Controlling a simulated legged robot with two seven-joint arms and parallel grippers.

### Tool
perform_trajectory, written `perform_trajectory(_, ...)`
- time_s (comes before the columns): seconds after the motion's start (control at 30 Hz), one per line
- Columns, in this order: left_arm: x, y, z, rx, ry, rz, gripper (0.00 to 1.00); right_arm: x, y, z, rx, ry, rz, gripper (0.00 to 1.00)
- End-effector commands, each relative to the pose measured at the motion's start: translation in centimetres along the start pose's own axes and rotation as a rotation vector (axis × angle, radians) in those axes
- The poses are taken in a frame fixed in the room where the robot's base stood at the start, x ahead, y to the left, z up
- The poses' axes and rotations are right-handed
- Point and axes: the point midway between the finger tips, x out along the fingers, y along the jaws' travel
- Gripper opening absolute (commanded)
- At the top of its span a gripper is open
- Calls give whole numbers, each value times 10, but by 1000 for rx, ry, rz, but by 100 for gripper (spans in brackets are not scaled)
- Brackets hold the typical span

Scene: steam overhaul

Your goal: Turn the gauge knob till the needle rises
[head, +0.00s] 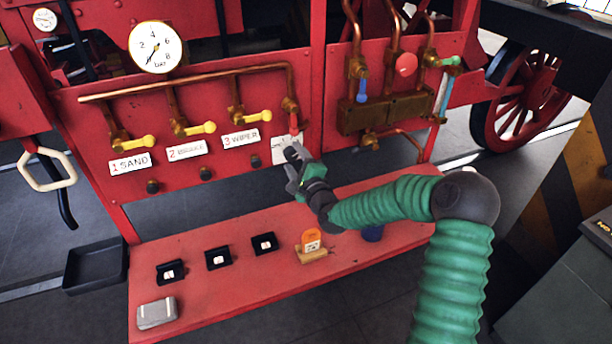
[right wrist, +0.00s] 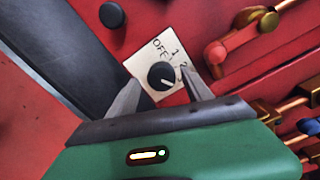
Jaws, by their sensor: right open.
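The round white gauge (head: 156,47), marked 2, 4, 6 and BAR, is at the upper left of the head view. Its needle points down and to the left, at the low end. The black gauge knob (right wrist: 162,76) sits on a cream plate (right wrist: 143,62) marked OFF, 1 and 2. Its white mark points to the lower right in the right wrist view. My right gripper (head: 291,166) is open in front of the plate, with one finger on either side of the knob; I cannot tell whether they touch it. In the head view the gripper hides the knob. My left gripper is out of view.
Yellow-handled valves (head: 199,128) labelled SAND, BRAKE and WIPER line the red panel left of my gripper. A red bench (head: 230,290) below holds small black boxes, an orange tag and a grey case. Copper pipes (right wrist: 293,108) lie close on the right.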

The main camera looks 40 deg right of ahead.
Motion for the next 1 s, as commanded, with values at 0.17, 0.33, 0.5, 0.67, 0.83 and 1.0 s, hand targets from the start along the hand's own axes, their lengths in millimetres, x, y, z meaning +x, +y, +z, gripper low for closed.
perform_trajectory(0.17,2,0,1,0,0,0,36,-51,1,-3,-2,3,3,59)
perform_trajectory(0.33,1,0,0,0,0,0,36,-100,1,-4,0,5,6,59)
perform_trajectory(0.5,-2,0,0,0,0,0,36,-135,2,-5,2,5,6,59)
perform_trajectory(0.67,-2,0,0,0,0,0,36,-146,2,-4,2,4,5,59)
perform_trajectory(0.83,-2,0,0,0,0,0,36,-147,3,-4,3,3,5,59)
perform_trajectory(1.0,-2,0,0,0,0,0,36,-147,3,-4,3,3,5,59)
